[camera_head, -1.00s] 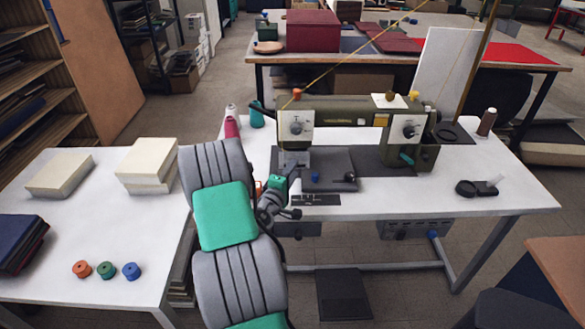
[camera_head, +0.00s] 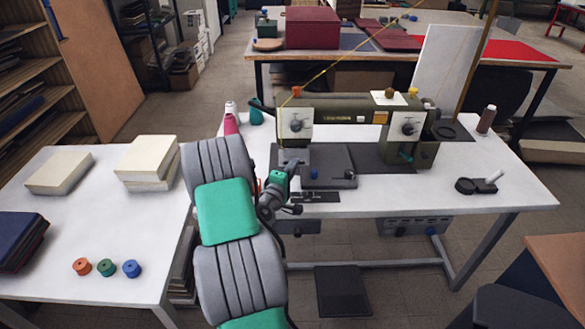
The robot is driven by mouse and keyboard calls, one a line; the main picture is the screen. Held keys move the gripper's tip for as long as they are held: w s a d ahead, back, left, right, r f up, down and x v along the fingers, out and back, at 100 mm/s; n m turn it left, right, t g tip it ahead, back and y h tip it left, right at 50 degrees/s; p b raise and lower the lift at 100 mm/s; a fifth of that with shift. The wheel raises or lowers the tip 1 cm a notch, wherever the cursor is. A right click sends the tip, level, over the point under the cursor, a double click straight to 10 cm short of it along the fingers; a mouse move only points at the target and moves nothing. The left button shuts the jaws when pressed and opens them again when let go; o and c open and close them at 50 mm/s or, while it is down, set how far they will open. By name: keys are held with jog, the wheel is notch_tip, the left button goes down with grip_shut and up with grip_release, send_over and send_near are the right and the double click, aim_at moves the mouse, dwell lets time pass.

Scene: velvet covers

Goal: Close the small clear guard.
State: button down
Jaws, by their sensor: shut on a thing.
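The green-and-cream sewing machine (camera_head: 352,122) stands on the white table, its needle end at the left. My gripper (camera_head: 291,164) is at this needle end, just above the dark bed plate (camera_head: 325,158). Its fingers are small here and partly covered by my own wrist. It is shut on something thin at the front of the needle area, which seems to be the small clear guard. The guard's clear outline cannot be made out, so its angle cannot be told.
A small blue knob and a dark knob (camera_head: 349,174) stand on the bed plate, close right of my gripper. Pink and teal thread cones (camera_head: 231,124) stand behind left. A black magnifier-like tool (camera_head: 478,186) lies at the right. The table front right is clear.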

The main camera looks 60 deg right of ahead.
jog(key=f+b, duration=0.1)
jog(key=b, duration=0.2)
jog(key=shift+d+f+h+b, duration=0.1)
jog(key=shift+f+h+b, duration=0.05)
jog(key=shift+h+b, duration=0.2)
jog(key=b, duration=0.3)
jog(key=shift+f+h, duration=0.15)
jog(key=shift+h, duration=0.1)
jog(key=shift+r+m, duration=0.3)
jog(key=c, duration=1.5)
grip_release()
jog(key=a, duration=0.2)
jog(key=a+b, duration=0.1)
jog(key=a, duration=0.4)
jog(key=shift+s+a+f+b, duration=0.1)
jog(key=shift+s+f+b, duration=0.1)
jog(key=shift+f+b, duration=0.15)
jog(key=shift+a+r, duration=0.15)
jog(key=shift+a, duration=0.1)
